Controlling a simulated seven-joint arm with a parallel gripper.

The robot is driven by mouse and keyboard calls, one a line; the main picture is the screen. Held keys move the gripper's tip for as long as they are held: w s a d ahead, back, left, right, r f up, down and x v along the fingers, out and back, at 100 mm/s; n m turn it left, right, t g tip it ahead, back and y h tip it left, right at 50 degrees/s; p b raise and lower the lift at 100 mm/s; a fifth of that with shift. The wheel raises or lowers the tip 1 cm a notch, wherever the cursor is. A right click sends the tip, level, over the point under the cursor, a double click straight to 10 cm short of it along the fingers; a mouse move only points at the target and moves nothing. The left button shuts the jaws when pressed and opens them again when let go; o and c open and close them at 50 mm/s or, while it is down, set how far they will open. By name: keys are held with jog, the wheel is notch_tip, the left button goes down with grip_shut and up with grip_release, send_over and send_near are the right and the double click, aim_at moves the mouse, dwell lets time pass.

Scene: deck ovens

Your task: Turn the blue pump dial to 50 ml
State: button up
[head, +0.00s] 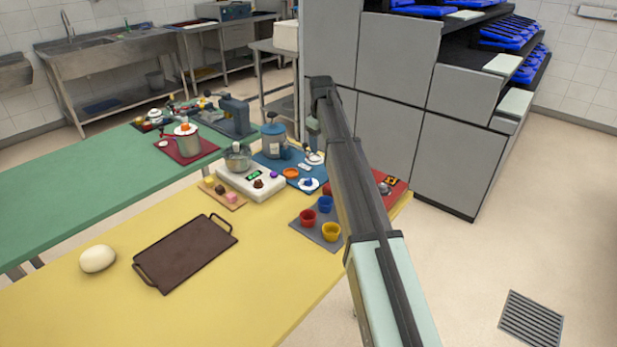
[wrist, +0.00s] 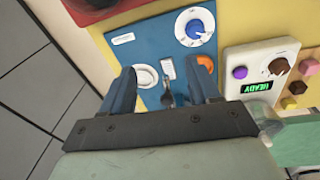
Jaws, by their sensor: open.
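The blue pump dial (wrist: 194,27) sits on a round white scale on a blue panel (wrist: 148,42). In the wrist view it lies beyond my fingertips, up and to the right. In the head view the dial (head: 308,183) is small, near the panel's front edge. My gripper (wrist: 161,68) is open over the panel, its fingers apart and clear of the dial. The gripper also shows in the head view (head: 313,142), behind the dial. A grey-blue canister (head: 273,140) stands at the panel's back. The scale's markings are too small to read.
A white round fitting (wrist: 147,76) and an orange ring (wrist: 206,64) lie near my fingers. A white box with a green display (head: 250,180) stands left of the panel. A grey mat with coloured cups (head: 308,236) lies in front. The yellow table's (head: 255,288) front is clear.

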jog(key=n+g, duration=0.1)
send_near(308, 179)
jog(key=f, duration=0.8)
jog(key=shift+w+d+f, duration=0.15)
jog(key=shift+d+f, duration=0.05)
jog(key=shift+f, duration=0.15)
jog(key=shift+c, duration=0.2)
jog(key=c, duration=1)
